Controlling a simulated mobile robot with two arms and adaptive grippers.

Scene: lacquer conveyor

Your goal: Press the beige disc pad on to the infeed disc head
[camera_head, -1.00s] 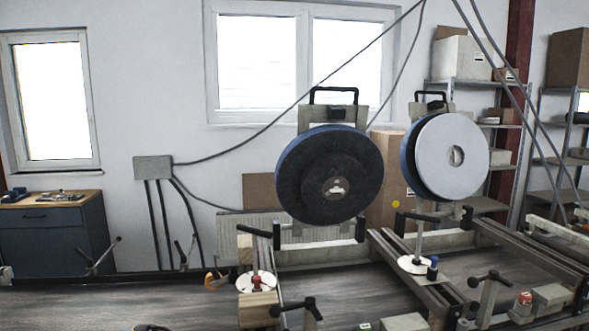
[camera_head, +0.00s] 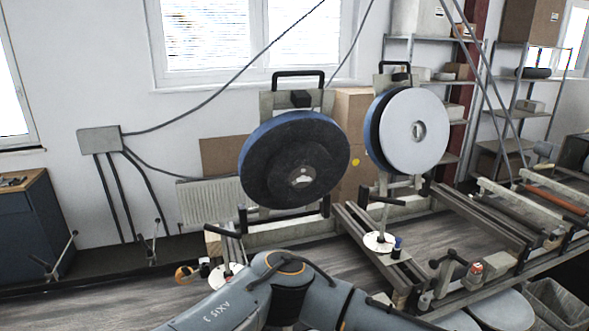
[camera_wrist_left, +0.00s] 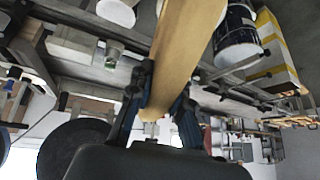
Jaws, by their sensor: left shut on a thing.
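My left gripper (camera_wrist_left: 158,92) shows in the left wrist view, its fingers shut on a long beige thing (camera_wrist_left: 187,40). It looks like the beige disc pad seen nearly edge-on; its round face is not visible. In the head view, one disc head (camera_head: 295,160) has a bare black face and a blue rim. A second disc head to its right has a blue rim and carries a pale grey disc (camera_head: 414,130). I cannot tell for sure which is the infeed head. A dark disc (camera_wrist_left: 72,150) also shows at the lower left of the wrist view. My right gripper is not in view.
Rails of the conveyor frame (camera_head: 480,218) run at the right. A white round plate (camera_head: 380,242) with a post stands before the right head. A grey crate (camera_head: 556,298) is at the lower right. A blue and white bucket (camera_wrist_left: 238,38) shows in the wrist view.

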